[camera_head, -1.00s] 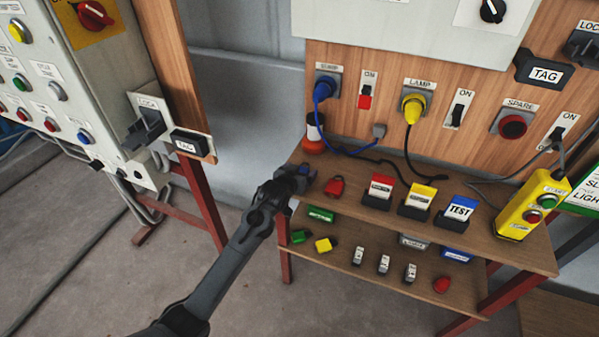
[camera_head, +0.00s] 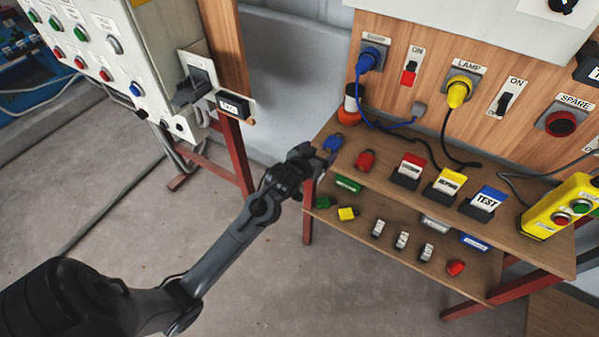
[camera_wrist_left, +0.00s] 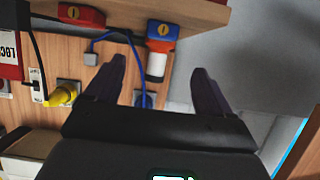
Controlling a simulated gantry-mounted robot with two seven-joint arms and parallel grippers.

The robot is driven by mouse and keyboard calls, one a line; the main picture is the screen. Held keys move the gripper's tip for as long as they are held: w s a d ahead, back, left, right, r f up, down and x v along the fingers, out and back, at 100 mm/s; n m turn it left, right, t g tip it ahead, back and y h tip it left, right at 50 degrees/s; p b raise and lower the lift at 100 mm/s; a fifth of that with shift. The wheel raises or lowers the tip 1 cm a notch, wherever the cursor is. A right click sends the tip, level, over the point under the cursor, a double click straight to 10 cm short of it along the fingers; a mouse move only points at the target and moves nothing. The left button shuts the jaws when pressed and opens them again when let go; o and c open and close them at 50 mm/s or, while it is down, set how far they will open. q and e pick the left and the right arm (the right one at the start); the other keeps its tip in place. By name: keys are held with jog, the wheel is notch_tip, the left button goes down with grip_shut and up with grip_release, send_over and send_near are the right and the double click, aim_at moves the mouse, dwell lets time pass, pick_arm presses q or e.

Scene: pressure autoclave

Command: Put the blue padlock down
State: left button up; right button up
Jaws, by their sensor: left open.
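The blue padlock (camera_head: 332,143) rests on the upper shelf (camera_head: 395,150) near its left end, left of the red padlock (camera_head: 366,160). In the left wrist view, the blue padlock (camera_wrist_left: 161,30) shows its yellow keyhole face, beyond my fingers. My left gripper (camera_head: 320,160) is just in front of the shelf's left end, apart from the padlock. My right gripper is not in view.
Card holders, including a blue TEST one (camera_head: 485,202), stand to the right. The lower shelf (camera_head: 400,265) holds green, yellow and red padlocks. A blue cable (camera_head: 385,125) lies behind.

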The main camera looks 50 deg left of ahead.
pick_arm(q)
jog(key=s+d+f+m+g+h, duration=0.1)
jog(key=s+d+f+g, duration=0.2)
jog(key=s, duration=0.7)
jog(key=s+d+f+m+g+h, duration=0.1)
jog(key=s+d+f+m+g, duration=0.1)
jog(key=s+d, duration=0.6)
jog(key=s+d+f+m+g+h, duration=0.2)
jog(key=s+d+f+g, duration=0.2)
jog(key=s, duration=0.8)
jog(key=shift+s+d+f, duration=0.35)
jog(key=shift+d+f, duration=0.45)
jog(key=shift+d, duration=0.3)
